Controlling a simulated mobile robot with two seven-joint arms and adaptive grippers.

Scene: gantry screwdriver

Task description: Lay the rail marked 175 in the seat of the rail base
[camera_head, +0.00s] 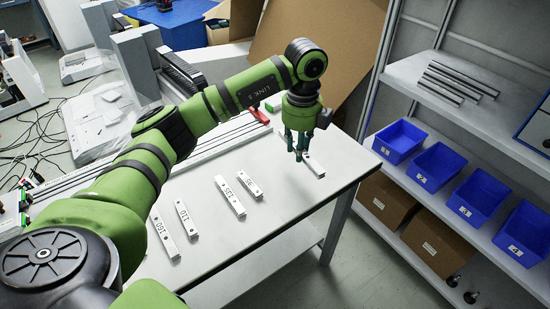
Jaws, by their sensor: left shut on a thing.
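My left gripper (299,156) points down at the right end of the white table. It is shut on a short white rail (316,167), whose marking I cannot read because the fingers cover part of it. The rail is at or just above the table top; I cannot tell which. More white marked rails lie apart on the table: one at the left (164,237), one marked 110 (187,219), a longer one (230,197) and a short one (250,186). I cannot make out the rail base's seat for certain; my arm hides part of the table's back. My right gripper is out of view.
A long metal profile (215,143) runs along the table's back edge, with a red part (258,115) near its end. A shelf (455,85) at the right holds dark bars (455,82) and several blue bins (434,167). The table's front right is clear.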

